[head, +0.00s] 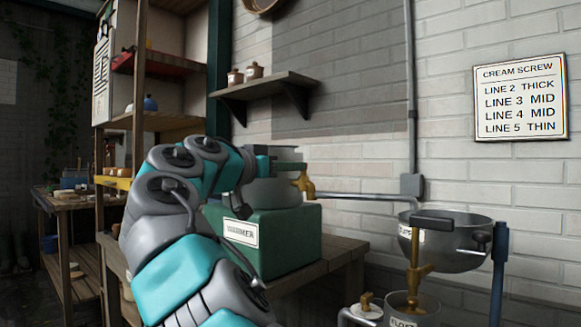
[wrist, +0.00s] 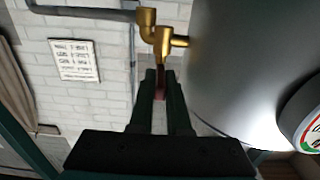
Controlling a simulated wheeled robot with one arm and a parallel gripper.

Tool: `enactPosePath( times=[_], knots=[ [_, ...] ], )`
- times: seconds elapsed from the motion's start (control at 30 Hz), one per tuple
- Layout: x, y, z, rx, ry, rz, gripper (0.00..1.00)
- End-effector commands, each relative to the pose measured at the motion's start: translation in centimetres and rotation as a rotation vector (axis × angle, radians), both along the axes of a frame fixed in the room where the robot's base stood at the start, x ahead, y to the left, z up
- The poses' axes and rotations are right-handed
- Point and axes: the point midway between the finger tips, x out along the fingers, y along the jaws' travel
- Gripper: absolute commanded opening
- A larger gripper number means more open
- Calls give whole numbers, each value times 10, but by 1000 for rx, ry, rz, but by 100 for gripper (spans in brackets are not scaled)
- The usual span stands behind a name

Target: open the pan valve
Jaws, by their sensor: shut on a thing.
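A brass valve (head: 305,184) sits on the side of a grey metal pan (head: 275,190), which stands on a green box. In the wrist view the valve's brass body (wrist: 150,33) joins the pan's curved wall (wrist: 225,80) and a grey pipe. A dark red lever (wrist: 160,82) shows below the brass body. My gripper (wrist: 160,88) is shut on this lever, one finger on each side. In the head view my gripper (head: 288,162) is beside the pan's upper part, just above the valve. The exact grip on the lever is hidden there.
The green box (head: 285,245) stands on a wooden table (head: 345,255). A wall pipe (head: 365,197) runs right from the valve. At right a steel bowl (head: 460,258) stands above a smaller pot. A sign (head: 519,98) listing cream screw lines hangs on the wall.

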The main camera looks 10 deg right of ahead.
Motion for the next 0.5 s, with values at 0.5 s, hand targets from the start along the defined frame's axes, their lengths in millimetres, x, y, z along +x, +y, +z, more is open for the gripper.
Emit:
enactPosePath(
  times=[0.5],
  knots=[
    [-4, -2, -3, 0, -2, 60, 0]
  ],
)
